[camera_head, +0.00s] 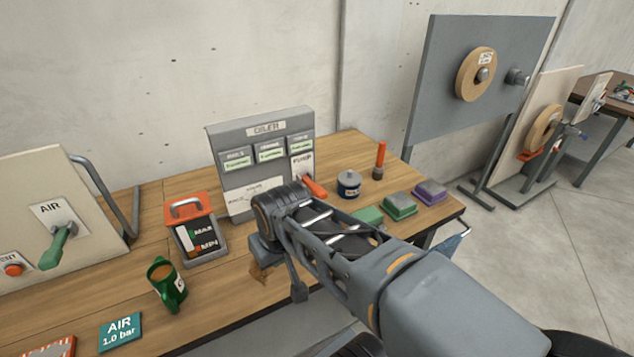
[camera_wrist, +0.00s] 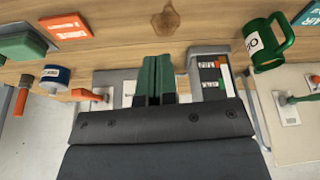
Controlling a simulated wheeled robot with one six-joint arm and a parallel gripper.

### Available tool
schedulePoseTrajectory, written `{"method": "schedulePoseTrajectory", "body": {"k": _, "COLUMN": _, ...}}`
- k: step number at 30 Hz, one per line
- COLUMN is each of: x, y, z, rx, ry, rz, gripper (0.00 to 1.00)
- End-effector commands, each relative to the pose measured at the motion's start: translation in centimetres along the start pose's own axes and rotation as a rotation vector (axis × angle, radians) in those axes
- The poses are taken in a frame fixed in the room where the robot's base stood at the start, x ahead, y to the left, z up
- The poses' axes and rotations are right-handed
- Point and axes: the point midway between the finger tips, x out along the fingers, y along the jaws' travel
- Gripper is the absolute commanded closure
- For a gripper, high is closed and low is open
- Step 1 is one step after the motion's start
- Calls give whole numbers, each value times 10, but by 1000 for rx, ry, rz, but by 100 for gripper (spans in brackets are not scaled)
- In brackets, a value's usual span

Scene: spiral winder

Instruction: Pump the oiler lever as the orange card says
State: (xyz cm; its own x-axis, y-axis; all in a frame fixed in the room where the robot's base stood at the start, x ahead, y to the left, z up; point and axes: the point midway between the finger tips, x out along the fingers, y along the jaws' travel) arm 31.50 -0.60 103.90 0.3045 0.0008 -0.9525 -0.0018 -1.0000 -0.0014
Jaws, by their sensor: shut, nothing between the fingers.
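The oiler (camera_head: 262,137) is a grey panel box at the back of the wooden bench, with small green readouts and a PUMP label. Its orange-handled lever (camera_head: 314,187) sticks out at its lower right; in the wrist view the lever (camera_wrist: 90,95) is left of my fingers. An orange card with white print (camera_wrist: 67,27) lies flat on the bench in the wrist view; its text is too small to read. My gripper (camera_wrist: 157,62) has green fingers, shut together and empty, in front of the oiler and apart from the lever. In the head view my arm hides the fingers.
A blue tin (camera_head: 348,186), an orange-handled tool (camera_head: 379,160) and green and purple blocks (camera_head: 430,192) are to the right. An AIR panel (camera_head: 45,225) is far left.

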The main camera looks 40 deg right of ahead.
Motion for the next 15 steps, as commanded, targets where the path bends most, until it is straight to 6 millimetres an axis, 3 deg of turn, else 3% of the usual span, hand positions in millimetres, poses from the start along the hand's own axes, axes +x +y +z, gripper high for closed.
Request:
{"method": "schedulePoseTrajectory", "body": {"k": 5, "x": -38, "y": 52, "z": -74, "rx": 53, "ry": -33, "rz": 24, "gripper": 100}}
{"method": "schedulePoseTrajectory", "body": {"k": 9, "x": -56, "y": 110, "z": -124, "rx": 88, "ry": -57, "rz": 34, "gripper": 100}}
{"method": "schedulePoseTrajectory", "body": {"k": 15, "x": -68, "y": 184, "z": -162, "rx": 120, "ry": -75, "rz": 37, "gripper": 100}}
